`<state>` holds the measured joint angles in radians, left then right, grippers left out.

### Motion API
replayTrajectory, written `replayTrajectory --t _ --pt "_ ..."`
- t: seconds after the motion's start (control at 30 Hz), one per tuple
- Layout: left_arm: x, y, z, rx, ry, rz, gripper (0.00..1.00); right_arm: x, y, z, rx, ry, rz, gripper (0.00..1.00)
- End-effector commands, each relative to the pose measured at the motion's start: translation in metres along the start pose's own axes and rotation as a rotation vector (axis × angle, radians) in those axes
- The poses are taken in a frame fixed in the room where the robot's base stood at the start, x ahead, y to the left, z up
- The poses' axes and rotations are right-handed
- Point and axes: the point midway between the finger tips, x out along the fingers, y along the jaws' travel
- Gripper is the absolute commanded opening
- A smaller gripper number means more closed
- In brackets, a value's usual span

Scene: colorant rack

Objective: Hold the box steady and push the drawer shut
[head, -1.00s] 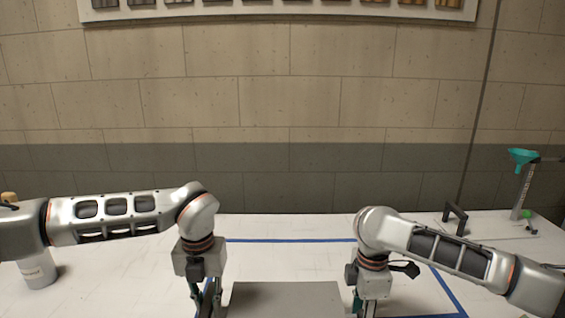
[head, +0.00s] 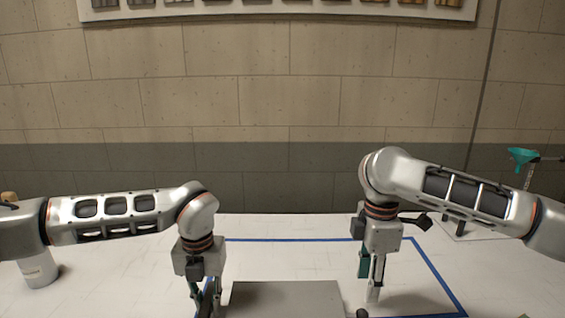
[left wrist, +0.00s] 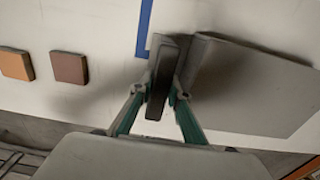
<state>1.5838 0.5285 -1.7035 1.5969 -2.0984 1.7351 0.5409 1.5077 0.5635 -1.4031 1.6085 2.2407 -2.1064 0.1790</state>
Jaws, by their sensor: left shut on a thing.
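The grey box (head: 285,298) stands at the bottom middle of the head view, with its lower part cut off. My left gripper (head: 206,303) is at its left side. In the left wrist view, its fingers (left wrist: 161,92) are shut on a dark grey upright handle (left wrist: 163,78) beside the box's flat grey face (left wrist: 252,85). My right gripper (head: 372,297) points down, above and right of the box, apart from it. Whether its fingers are open is unclear. A small dark knob (head: 362,313) shows by the box's right side. I cannot make out the drawer.
Blue tape (head: 440,277) marks an area on the white table (head: 120,280). Two tiles, orange (left wrist: 15,64) and brown (left wrist: 69,68), show in the left wrist view.

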Motion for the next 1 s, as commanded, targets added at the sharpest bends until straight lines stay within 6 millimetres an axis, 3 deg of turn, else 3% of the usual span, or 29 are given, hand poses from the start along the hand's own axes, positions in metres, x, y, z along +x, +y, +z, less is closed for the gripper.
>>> replayTrajectory --t 0.3,0.33,0.4,0.77,1.0 --pt "0.000 0.001 0.000 -0.002 -0.001 0.001 0.00 -0.004 0.000 0.000 0.001 0.000 0.000 0.40" --pt "0.000 0.001 0.000 -0.001 -0.001 0.001 0.22 -0.004 0.000 0.000 0.001 0.000 0.000 0.40" --pt "0.000 0.001 0.000 -0.001 -0.001 0.001 0.36 -0.004 0.000 0.000 0.001 0.001 0.000 0.40" --pt "-0.002 0.000 0.000 0.000 -0.001 0.000 0.36 -0.004 0.000 0.000 0.001 0.001 0.000 0.40" --pt "-0.033 0.000 0.001 -0.001 -0.005 0.000 0.36 -0.004 0.000 0.000 0.000 0.001 0.000 0.40"
